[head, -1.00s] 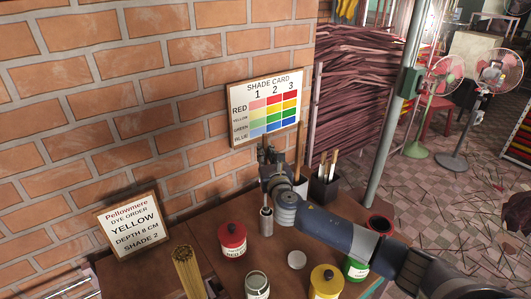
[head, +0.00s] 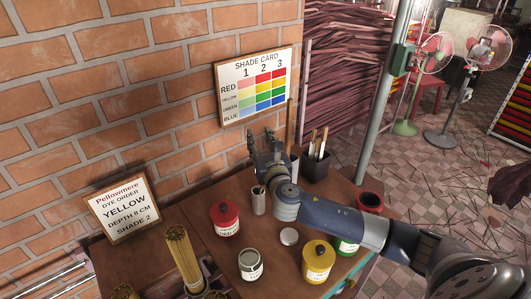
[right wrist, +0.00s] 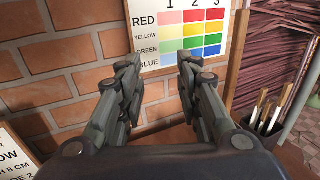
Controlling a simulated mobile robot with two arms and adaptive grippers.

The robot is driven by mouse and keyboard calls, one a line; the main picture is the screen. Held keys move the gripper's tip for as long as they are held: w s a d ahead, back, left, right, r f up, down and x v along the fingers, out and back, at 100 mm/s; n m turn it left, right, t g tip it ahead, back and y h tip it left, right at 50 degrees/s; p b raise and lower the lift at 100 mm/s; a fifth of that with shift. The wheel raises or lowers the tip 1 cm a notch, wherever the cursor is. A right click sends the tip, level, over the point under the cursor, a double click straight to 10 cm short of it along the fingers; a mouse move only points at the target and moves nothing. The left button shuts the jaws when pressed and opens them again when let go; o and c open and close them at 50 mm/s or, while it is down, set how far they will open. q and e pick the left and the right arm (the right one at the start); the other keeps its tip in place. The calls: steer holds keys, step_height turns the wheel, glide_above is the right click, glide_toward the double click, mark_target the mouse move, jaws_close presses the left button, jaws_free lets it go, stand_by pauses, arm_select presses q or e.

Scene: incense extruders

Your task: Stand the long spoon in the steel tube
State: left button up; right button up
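The steel tube (head: 258,202) stands upright on the brown table, just left of my right wrist in the head view. Something dark shows at its mouth, too small to tell what it is. I cannot make out the long spoon for certain in either view. My right gripper (head: 261,136) is above and behind the tube, near the brick wall under the shade card. Its fingers are apart with nothing between them, as the right wrist view (right wrist: 158,72) also shows. My left gripper is not in view.
A red jar (head: 227,219), an open jar (head: 250,265), a yellow jar (head: 318,262) and a green jar (head: 346,246) stand on the table. A dark holder (head: 315,166) with sticks is right of the gripper. An upright wooden stick (right wrist: 237,60) stands close by.

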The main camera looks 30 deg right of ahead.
steer(key=v, duration=0.5)
steer(key=shift+s+a+b, duration=0.1)
steer(key=shift+s+b, duration=0.2)
steer(key=shift+b, duration=0.1)
